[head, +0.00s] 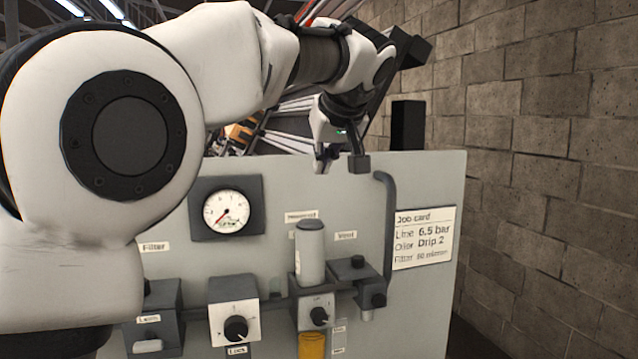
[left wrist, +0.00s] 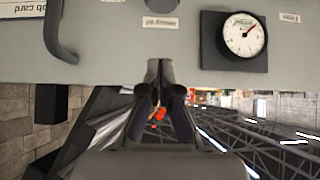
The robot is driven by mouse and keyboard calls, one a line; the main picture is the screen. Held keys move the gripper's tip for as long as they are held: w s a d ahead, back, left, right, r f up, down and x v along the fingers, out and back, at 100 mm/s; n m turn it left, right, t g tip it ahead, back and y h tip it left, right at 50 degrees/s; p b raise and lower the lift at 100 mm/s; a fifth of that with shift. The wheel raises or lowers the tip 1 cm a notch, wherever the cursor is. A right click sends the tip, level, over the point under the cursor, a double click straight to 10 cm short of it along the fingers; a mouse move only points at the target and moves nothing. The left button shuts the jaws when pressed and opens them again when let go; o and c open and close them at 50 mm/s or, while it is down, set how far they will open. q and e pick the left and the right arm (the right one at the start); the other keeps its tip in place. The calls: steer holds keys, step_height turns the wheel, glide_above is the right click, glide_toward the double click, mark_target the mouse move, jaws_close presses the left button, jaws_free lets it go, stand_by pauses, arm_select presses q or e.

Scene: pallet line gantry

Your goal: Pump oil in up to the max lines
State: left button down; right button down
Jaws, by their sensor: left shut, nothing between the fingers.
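A grey panel (head: 400,310) carries an air-line unit. An amber bowl (head: 312,346) shows at the bottom edge, cut off by the frame. Beside it is a small marked plate (head: 339,335), too small to read. A pale upright cylinder (head: 310,255) with a grey cap stands above the bowl's knob block. My left gripper (head: 322,160) is shut and empty at the panel's top edge, above the cylinder. In the left wrist view its closed fingers (left wrist: 160,70) point at the panel, which appears upside down. I see no oil pump. My right gripper is not in view.
A pressure gauge (head: 227,211) sits left of the cylinder. A regulator knob (head: 236,328), a filter block (head: 163,309) and a vent block (head: 357,269) line the panel. A bent pipe (head: 387,220) and a job card (head: 424,238) are right. A block wall (head: 550,180) stands beyond.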

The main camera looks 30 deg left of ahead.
arm_select(q)
steer(key=p, duration=0.2)
glide_above(310, 219)
steer(key=s+d, duration=0.2)
step_height(310, 219, down, 6)
steer(key=shift+w+f, duration=0.1)
steer(key=shift+f, duration=0.1)
step_height(310, 219, down, 3)
steer(key=shift+r, duration=0.1)
steer(key=shift+d+f+p, duration=0.1)
steer(key=shift+f+p, duration=0.2)
steer(key=shift+f, duration=0.3)
